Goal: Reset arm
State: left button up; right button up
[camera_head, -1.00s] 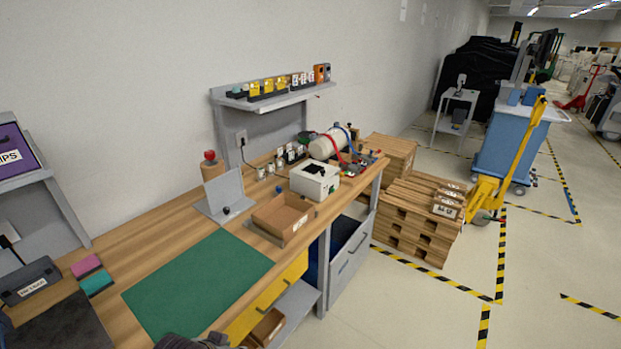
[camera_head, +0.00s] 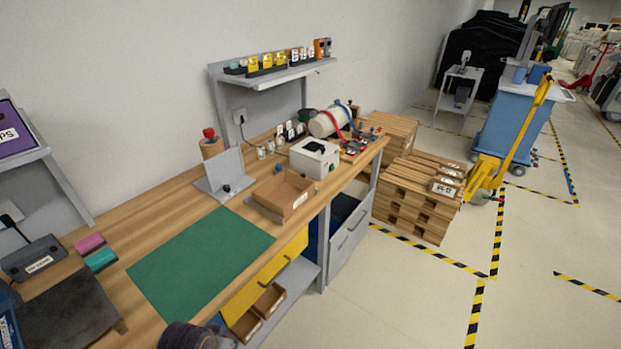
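Neither gripper can be made out in the head view. A dark rounded part, probably of my own arm, shows at the bottom edge left of centre, in front of the workbench (camera_head: 140,249). Its fingers, if any, are out of frame. The bench has a green mat (camera_head: 200,262) with nothing on it.
On the bench stand a cardboard tray (camera_head: 284,194), a white box-shaped device (camera_head: 314,158), a grey stand (camera_head: 226,177) and a dark slab (camera_head: 70,310). A wall shelf (camera_head: 270,76) holds small items. Wooden pallets (camera_head: 418,200) and a yellow pallet jack (camera_head: 488,172) stand right. Floor at lower right is clear.

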pick_arm(q)
jog(key=s+f+g, duration=0.1)
jog(key=s+f, duration=0.1)
jog(key=f, duration=1.3)
jog(key=s+f, duration=0.3)
jog(key=f, duration=1.2)
jog(key=s+a+f, duration=0.2)
jog(key=s+f, duration=0.7)
jog(key=s, duration=0.1)
jog(key=s+a+f+g, duration=0.1)
jog(key=s+a+f, duration=0.1)
jog(key=s+f, duration=0.7)
jog(key=shift+s+a, duration=0.15)
jog(key=shift+s, duration=0.9)
